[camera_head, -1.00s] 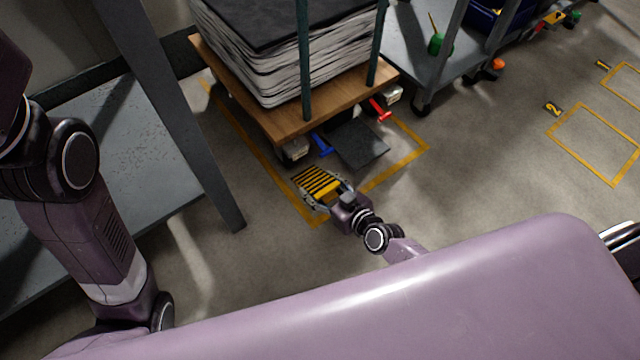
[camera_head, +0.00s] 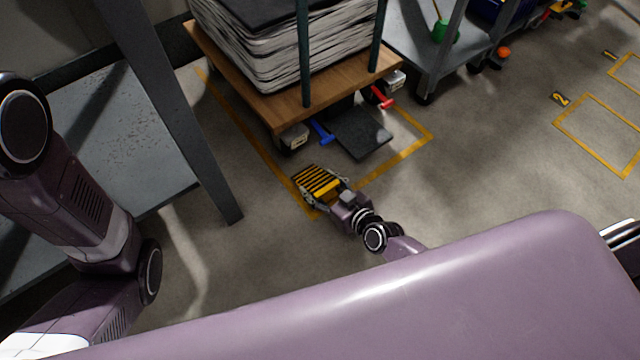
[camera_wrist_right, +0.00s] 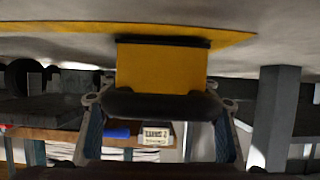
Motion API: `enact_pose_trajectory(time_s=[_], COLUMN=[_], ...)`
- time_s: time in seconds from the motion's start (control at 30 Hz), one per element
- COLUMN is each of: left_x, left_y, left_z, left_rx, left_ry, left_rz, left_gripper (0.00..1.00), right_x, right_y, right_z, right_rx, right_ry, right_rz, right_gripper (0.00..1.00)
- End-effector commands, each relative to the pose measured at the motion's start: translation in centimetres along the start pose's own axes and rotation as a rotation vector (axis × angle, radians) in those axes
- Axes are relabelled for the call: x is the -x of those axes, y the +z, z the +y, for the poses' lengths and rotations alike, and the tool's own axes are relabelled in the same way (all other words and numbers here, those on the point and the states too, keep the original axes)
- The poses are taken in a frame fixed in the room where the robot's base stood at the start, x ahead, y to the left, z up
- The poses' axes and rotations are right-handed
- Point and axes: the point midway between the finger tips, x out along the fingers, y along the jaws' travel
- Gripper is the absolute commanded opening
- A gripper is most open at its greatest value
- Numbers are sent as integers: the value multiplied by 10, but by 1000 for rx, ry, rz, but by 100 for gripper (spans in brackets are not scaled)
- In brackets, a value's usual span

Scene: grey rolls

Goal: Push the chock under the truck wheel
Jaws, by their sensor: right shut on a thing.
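The chock (camera_head: 322,184) is yellow with black stripes and lies at the front left corner of a yellow floor outline. My right gripper (camera_head: 328,192) is shut on the chock from behind. In the right wrist view the chock (camera_wrist_right: 161,70) fills the space between the fingers of the right gripper (camera_wrist_right: 160,105). The truck (camera_head: 275,107) has a wooden deck loaded with stacked sheets. Its near left wheel (camera_head: 283,145) shows only in part, by a pale block and a blue pedal, a short gap beyond the chock. My left gripper is not in view.
A dark flat plate (camera_head: 359,132) lies right of the blue pedal (camera_head: 322,132). A grey table leg (camera_head: 190,130) stands left of the chock. A grey cart (camera_head: 440,55) is at the back right.

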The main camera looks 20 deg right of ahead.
Motion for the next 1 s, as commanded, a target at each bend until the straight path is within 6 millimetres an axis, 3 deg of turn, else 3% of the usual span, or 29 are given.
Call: enact_pose_trajectory(time_s=[1.0], left_x=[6], left_y=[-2], left_z=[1], left_rx=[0], left_ry=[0], left_rz=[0], left_gripper=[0], right_x=[-3], right_y=[4], right_z=[1], right_rx=[0], right_ry=[1], right_rz=[5], right_gripper=[18])
